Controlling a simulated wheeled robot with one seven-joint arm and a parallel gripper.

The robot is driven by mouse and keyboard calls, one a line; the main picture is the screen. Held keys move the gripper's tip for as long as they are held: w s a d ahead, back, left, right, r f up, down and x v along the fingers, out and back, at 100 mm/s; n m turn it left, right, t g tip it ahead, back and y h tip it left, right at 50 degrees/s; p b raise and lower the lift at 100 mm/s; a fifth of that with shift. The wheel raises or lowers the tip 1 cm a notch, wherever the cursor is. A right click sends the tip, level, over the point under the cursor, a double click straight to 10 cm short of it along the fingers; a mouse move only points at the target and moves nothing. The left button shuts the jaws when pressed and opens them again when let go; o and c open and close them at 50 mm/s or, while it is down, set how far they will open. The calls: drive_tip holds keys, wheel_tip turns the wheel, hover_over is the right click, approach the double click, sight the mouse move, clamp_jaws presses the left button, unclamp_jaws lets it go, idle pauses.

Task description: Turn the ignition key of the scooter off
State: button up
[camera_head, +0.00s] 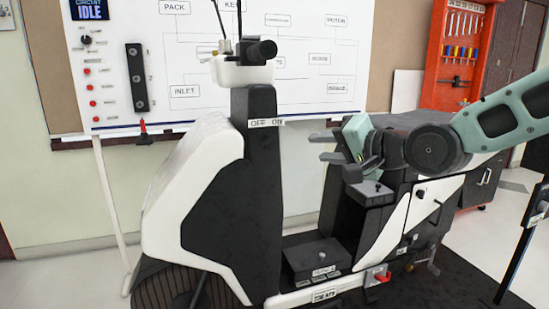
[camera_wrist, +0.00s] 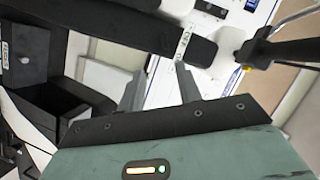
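The white and black scooter (camera_head: 190,185) stands in the middle of the head view. Its black front column (camera_head: 258,190) carries a white label strip (camera_head: 265,123) reading OFF and ON. The strip also shows in the wrist view (camera_wrist: 183,43) on the dark column. I cannot make out the ignition key or which way it is turned. My gripper (camera_head: 318,148) is to the right of the column, apart from it and slightly below the label. Its two fingers are spread with nothing between them. They also show spread in the wrist view (camera_wrist: 158,88), pointing toward the column.
The handlebar (camera_head: 262,50) rises above the column and shows at the wrist view's right (camera_wrist: 285,52). A whiteboard (camera_head: 180,75) stands behind, with an orange tool cabinet (camera_head: 458,60) at right.

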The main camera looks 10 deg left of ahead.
drive_tip(key=b, duration=0.1)
approach(271, 141)
drive_tip(key=shift+t, duration=0.3)
drive_tip(key=x, duration=0.8)
drive_tip(key=shift+a+f, duration=0.25)
drive_tip(key=shift+f, duration=0.05)
clamp_jaws()
